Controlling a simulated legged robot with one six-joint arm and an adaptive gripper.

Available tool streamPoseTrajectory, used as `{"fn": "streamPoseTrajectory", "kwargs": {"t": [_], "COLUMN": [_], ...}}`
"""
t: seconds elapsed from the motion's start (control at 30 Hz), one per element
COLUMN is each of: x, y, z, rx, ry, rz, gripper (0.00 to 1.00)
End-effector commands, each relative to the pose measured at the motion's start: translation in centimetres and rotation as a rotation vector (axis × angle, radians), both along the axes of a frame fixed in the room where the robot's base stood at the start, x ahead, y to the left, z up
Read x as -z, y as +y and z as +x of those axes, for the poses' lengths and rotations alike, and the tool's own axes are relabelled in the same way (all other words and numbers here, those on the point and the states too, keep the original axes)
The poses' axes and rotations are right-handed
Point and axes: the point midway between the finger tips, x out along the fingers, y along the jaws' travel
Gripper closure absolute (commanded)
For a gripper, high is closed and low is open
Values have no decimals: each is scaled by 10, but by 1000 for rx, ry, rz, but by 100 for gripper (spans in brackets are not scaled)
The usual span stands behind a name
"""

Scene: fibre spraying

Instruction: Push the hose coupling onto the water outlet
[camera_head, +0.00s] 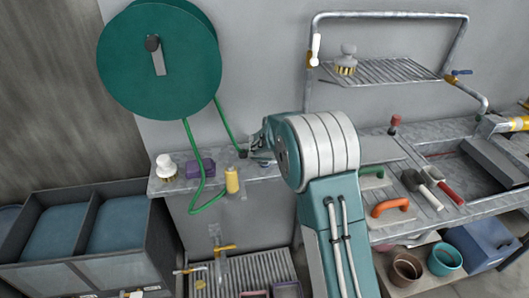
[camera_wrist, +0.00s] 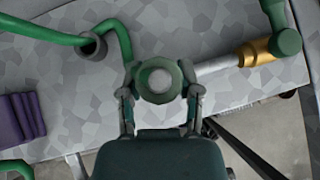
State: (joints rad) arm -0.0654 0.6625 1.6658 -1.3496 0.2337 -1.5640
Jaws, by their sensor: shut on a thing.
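My gripper (camera_wrist: 160,98) is shut on a round dark green part with a pale grey centre, which looks like the hose coupling (camera_wrist: 158,78). A green hose (camera_wrist: 126,42) curves down to its left side. Right of the coupling, a pale pipe (camera_wrist: 220,66) leads to a brass fitting (camera_wrist: 256,52) and a green rounded part; this may be the water outlet. The pipe's near end is close to the coupling, but I cannot tell whether they are joined. In the head view my gripper (camera_head: 260,148) is at the shelf, and my arm hides the area to its right.
A green hose reel (camera_head: 160,60) hangs on the wall, with hose looping below the shelf (camera_head: 265,171). A purple block (camera_head: 200,168), a white-topped brush (camera_head: 166,167) and a yellow bottle-like object (camera_head: 232,181) stand left of my gripper. A grey hose ring (camera_wrist: 93,46) is nearby.

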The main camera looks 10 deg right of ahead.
Motion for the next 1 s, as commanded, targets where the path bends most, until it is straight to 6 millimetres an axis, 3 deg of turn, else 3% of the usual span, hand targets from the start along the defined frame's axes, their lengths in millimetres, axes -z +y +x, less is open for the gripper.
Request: {"fn": "streamPoseTrajectory", "kwargs": {"t": [0.67,0.7,0.77,0.8,1.0], "x": [15,15,14,14,14], "y": [0,0,0,0,0], "z": [0,0,0,0,0], "rx": [0,0,0,0,0], "ry": [1,0,0,0,0], "rz": [0,0,0,0,0], "gripper": [100,46,19,15,15]}}
